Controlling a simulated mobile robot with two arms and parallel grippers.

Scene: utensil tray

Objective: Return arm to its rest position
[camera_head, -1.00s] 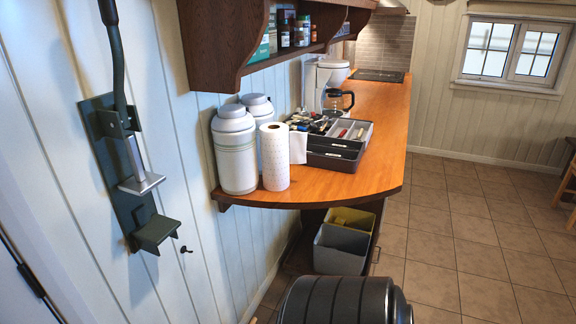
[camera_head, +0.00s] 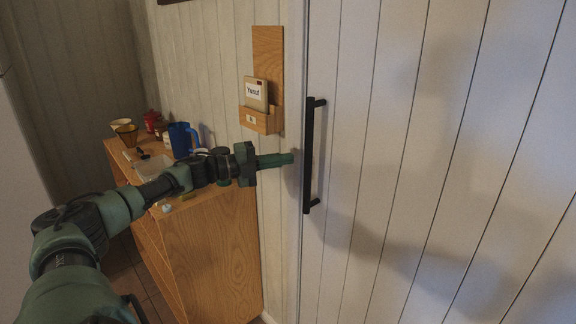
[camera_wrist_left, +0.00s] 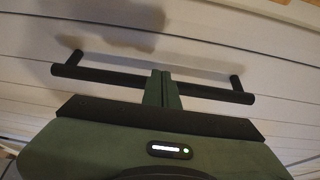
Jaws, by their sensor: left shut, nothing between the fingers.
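My left arm reaches in from the left in the head view, dark green and black. Its gripper (camera_head: 290,159) points right, held level, with its fingers closed together and nothing between them. The fingertips end just left of a black vertical bar handle (camera_head: 309,158) on a white plank door (camera_head: 400,110), with a small gap in the head view. In the left wrist view, the closed fingers (camera_wrist_left: 162,86) stand in front of the handle bar (camera_wrist_left: 105,77) and hide its middle part. My right gripper is in neither view.
A wooden cabinet (camera_head: 215,245) stands under and behind my left arm, with a blue pitcher (camera_head: 180,139), cups and small items on top. A wooden wall holder (camera_head: 261,121) with a name card (camera_head: 255,93) hangs above the gripper.

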